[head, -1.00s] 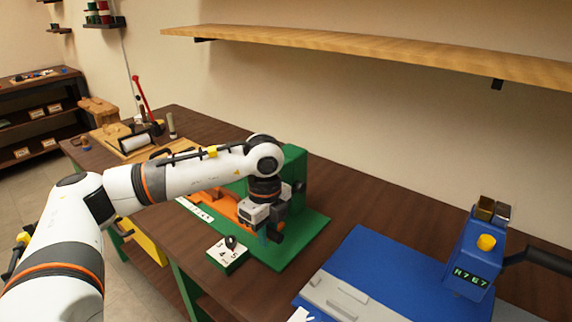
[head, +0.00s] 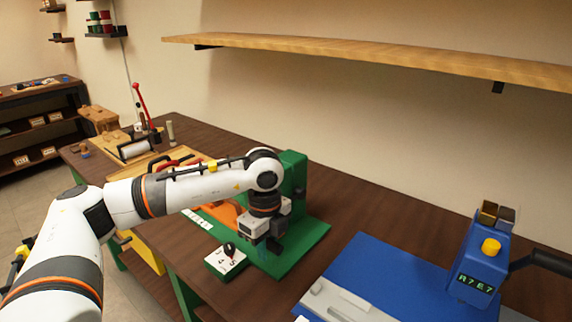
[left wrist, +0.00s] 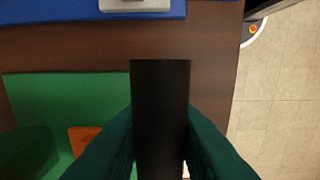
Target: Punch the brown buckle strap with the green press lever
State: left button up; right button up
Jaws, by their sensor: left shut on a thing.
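The green press (head: 292,175) stands on a green base plate (head: 312,232) on the bench; the base also shows in the left wrist view (left wrist: 70,98). My left gripper (head: 274,244) points down over the plate, in front of the press's upright. It is shut on a black bar (left wrist: 160,110), seemingly the press lever's handle, which runs up the middle of the left wrist view. An orange-brown piece (head: 224,213) lies on the press behind my wrist, partly hidden; I cannot tell if it is the buckle strap. My right gripper is not in view.
A white-topped dial box (head: 226,262) sits at the plate's front left. A blue machine (head: 478,262) with a display reading A7E7 stands to the right. A wooden shelf (head: 380,58) runs along the wall. Brown bench top (head: 370,205) is clear behind the plate.

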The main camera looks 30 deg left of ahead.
pick_arm(q)
jog(key=shift+s+f, duration=0.15)
jog(key=shift+w+r+p, duration=0.2)
jog(key=shift+r+p, duration=0.9)
jog(key=shift+r, duration=0.6)
jog(key=shift+r, duration=0.1)
